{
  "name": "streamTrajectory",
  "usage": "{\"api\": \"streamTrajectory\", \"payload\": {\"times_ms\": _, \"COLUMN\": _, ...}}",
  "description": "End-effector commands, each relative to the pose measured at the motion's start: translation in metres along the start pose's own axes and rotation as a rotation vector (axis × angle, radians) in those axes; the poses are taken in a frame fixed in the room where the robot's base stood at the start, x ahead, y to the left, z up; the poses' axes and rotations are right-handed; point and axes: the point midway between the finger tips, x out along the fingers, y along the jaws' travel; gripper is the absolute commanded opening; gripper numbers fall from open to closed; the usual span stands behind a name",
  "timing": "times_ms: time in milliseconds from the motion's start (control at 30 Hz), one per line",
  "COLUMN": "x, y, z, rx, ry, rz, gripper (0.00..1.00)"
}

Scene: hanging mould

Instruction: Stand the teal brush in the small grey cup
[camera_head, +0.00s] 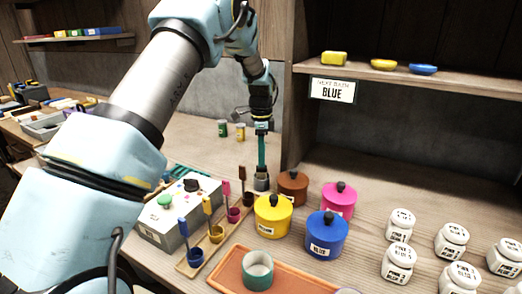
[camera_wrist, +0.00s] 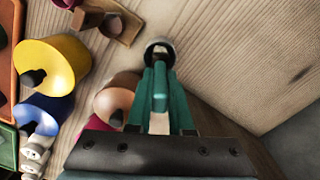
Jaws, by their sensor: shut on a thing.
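My gripper (camera_head: 262,130) points straight down at the back middle of the bench and is shut on the teal brush (camera_head: 262,152). In the wrist view the brush (camera_wrist: 160,92) runs away from the jaws toward the small grey cup (camera_wrist: 160,44). The brush is about upright. In the head view the grey cup (camera_head: 262,183) stands directly under the brush, its rim close to the brush's lower end. The lower end overlaps the cup's opening in the wrist view; I cannot tell how deep it sits or whether the cup bears it.
A brown lidded pot (camera_head: 292,187) stands close to the cup's right, with yellow (camera_head: 273,215), blue (camera_head: 326,234) and pink (camera_head: 338,199) pots nearer. A wooden rack (camera_head: 196,262) of coloured cups with brushes stands left. Bare bench lies behind the cup.

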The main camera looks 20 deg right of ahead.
Motion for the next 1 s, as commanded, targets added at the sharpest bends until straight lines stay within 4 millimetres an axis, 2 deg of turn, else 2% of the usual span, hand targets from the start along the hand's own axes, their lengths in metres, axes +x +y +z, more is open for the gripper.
{"api": "streamTrajectory", "payload": {"times_ms": 100, "x": 0.0062, "y": -0.0002, "z": 0.0000, "rx": 0.000, "ry": 0.001, "rz": 0.000, "gripper": 0.00}}
{"api": "streamTrajectory", "payload": {"times_ms": 433, "x": 0.0072, "y": -0.0002, "z": -0.0001, "rx": -0.001, "ry": 0.001, "rz": -0.001, "gripper": 0.00}}
{"api": "streamTrajectory", "payload": {"times_ms": 467, "x": 0.0072, "y": -0.0001, "z": -0.0001, "rx": -0.001, "ry": 0.001, "rz": -0.001, "gripper": 0.23}}
{"api": "streamTrajectory", "payload": {"times_ms": 733, "x": 0.0071, "y": -0.0001, "z": -0.0001, "rx": -0.001, "ry": 0.001, "rz": 0.000, "gripper": 0.53}}
{"api": "streamTrajectory", "payload": {"times_ms": 1000, "x": 0.0066, "y": -0.0002, "z": -0.0001, "rx": -0.001, "ry": 0.001, "rz": 0.000, "gripper": 0.54}}
